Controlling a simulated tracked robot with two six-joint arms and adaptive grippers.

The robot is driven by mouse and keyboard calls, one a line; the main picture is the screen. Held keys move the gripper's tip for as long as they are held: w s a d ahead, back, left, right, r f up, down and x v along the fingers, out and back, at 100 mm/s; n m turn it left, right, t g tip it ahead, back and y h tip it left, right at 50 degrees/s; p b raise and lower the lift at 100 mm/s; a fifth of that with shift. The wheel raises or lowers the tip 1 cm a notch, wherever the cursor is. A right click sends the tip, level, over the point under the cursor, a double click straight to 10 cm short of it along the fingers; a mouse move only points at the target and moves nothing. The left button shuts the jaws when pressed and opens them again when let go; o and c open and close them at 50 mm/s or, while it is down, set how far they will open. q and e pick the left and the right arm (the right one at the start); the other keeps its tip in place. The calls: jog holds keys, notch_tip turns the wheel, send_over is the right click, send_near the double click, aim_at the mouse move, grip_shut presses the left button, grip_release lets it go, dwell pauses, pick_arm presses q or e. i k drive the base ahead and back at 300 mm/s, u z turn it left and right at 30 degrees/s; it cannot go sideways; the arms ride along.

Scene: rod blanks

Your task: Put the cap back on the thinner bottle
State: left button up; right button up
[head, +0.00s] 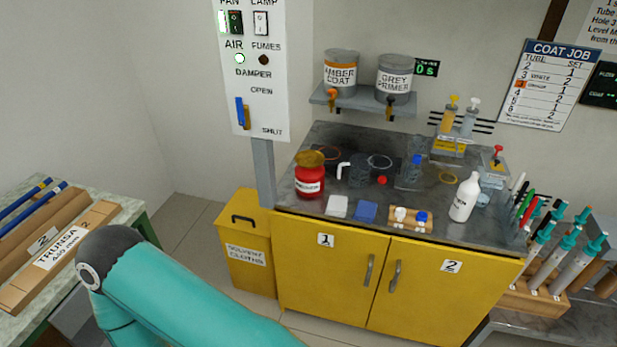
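The thinner bottle seems to be the white bottle (464,199) with dark lettering, upright near the front right of the grey bench top. Its narrow top looks white, and I see no distinct coloured cap on it. A small red round piece (381,180) lies on the bench top to its left; it may be the cap, but it is too small to be sure. Neither gripper shows. A teal arm link of mine crosses the lower left, and its gripper end is out of frame.
The bench (330,262) has yellow doors. A yellow bin (247,252) stands left of the bench.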

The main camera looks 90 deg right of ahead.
aim_at(468, 193)
jog(key=u, duration=0.25)
jog(key=i, duration=0.4)
jog(key=z, duration=2.6)
jog(key=i, duration=0.15)
jog(key=z, duration=1.6)
jog(key=k, duration=0.65)
jog(key=z, duration=0.3)
jog(key=i, duration=1.6)
jog(key=u, duration=0.35)
